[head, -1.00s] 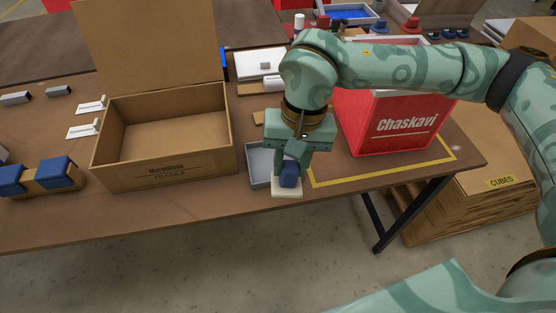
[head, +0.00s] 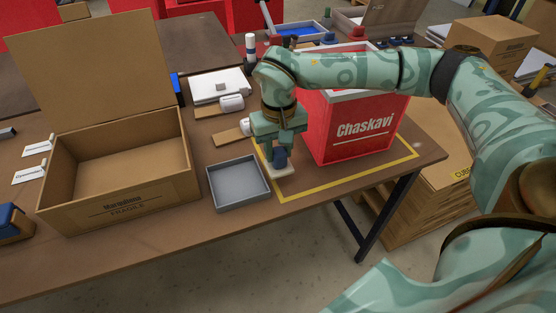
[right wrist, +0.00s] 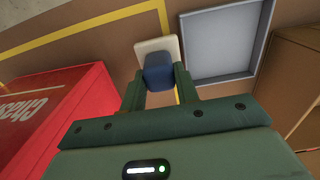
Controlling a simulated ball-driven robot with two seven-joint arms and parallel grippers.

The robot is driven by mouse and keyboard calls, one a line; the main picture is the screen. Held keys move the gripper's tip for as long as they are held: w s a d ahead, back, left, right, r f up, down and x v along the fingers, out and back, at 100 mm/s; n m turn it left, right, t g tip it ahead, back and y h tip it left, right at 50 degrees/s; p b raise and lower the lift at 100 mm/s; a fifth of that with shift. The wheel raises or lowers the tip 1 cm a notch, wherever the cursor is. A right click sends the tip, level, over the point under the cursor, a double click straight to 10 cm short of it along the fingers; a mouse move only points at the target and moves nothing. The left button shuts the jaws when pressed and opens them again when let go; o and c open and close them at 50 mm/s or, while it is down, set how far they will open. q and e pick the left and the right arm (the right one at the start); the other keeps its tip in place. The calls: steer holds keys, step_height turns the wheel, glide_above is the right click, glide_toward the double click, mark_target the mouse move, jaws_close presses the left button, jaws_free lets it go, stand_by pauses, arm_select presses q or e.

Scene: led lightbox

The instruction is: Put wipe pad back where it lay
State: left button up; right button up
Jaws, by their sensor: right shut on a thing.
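The wipe pad (head: 280,172) has a cream-white base and a blue grip block. My right gripper (head: 279,149) points down and is shut on the blue block, with the white base below. In the head view the pad is just right of the grey tray (head: 238,184), at the left line of the yellow tape outline. Whether its base touches the table cannot be told. The right wrist view also shows the wipe pad (right wrist: 158,69) between my fingers, beside the grey tray (right wrist: 222,42), which is empty. My left gripper is not in view.
A red "Chaskavi" box (head: 365,127) stands close right of my gripper, inside the yellow outline (head: 345,176). An open, empty cardboard box (head: 125,203) stands left of the tray. A white device (head: 217,86) and a white rolled item (head: 231,103) lie behind.

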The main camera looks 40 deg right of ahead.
mark_target(280, 158)
steer(key=shift+w+d+f, duration=0.15)
steer(key=shift+d+f, duration=0.05)
steer(key=shift+f, duration=0.1)
step_height(280, 158, down, 4)
steer(key=shift+w+d+r+b, duration=0.1)
steer(key=shift+d+r+b, duration=0.05)
steer(key=shift+b, duration=0.7)
steer(key=shift+r, duration=0.1)
steer(key=shift+c, duration=0.3)
steer(key=o, duration=0.9)
steer(key=shift+o, duration=0.2)
steer(key=shift+r, duration=0.15)
step_height(280, 158, up, 12)
steer(key=p, duration=0.4)
